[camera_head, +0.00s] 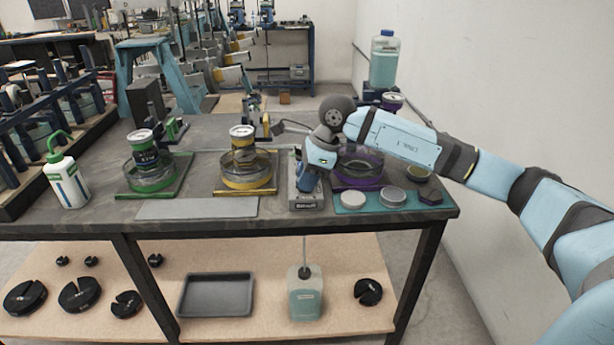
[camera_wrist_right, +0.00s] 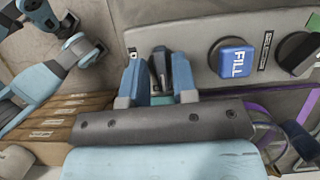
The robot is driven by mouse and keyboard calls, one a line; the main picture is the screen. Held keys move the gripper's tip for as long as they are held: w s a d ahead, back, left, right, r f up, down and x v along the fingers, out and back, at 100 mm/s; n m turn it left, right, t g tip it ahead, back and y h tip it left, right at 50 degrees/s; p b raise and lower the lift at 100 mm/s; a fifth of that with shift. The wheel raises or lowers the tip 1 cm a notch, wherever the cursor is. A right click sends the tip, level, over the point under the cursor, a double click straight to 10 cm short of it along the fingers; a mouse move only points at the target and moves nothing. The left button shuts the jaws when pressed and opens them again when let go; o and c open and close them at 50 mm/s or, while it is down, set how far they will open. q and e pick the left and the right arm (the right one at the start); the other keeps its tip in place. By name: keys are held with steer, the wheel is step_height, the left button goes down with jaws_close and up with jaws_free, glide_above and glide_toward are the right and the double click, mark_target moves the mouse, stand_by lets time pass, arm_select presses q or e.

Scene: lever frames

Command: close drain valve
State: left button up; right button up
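In the head view my right arm reaches in from the right, and its gripper (camera_head: 306,182) points down at a small grey control box (camera_head: 307,204) at the table's front edge. In the right wrist view the box's panel carries a blue FILL control (camera_wrist_right: 232,60), a black knob (camera_wrist_right: 296,54) and a dark handle (camera_wrist_right: 160,58). My right gripper (camera_wrist_right: 157,72) has its two light blue fingers apart, one on each side of the dark handle. I cannot tell whether they touch it. The handle's own label is hidden. My left gripper is not in view.
Green (camera_head: 152,183), yellow (camera_head: 247,182) and purple (camera_head: 359,172) rigs stand on the table (camera_head: 210,129). A teal mat (camera_head: 349,204) with round tins lies right of the box. A bottle (camera_head: 304,297), a tray (camera_head: 216,295) and slotted weights are on the lower shelf.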

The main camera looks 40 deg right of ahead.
steer(key=shift+o, duration=0.2)
steer(key=shift+w+f, duration=0.1)
steer(key=shift+f, duration=0.05)
steer(key=shift+d+r, duration=0.15)
steer(key=shift+r, duration=0.3)
arm_select(q)
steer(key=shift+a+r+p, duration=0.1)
steer(key=shift+p, duration=0.5)
arm_select(e)
steer(key=v, duration=1.3)
steer(key=shift+f, duration=0.2)
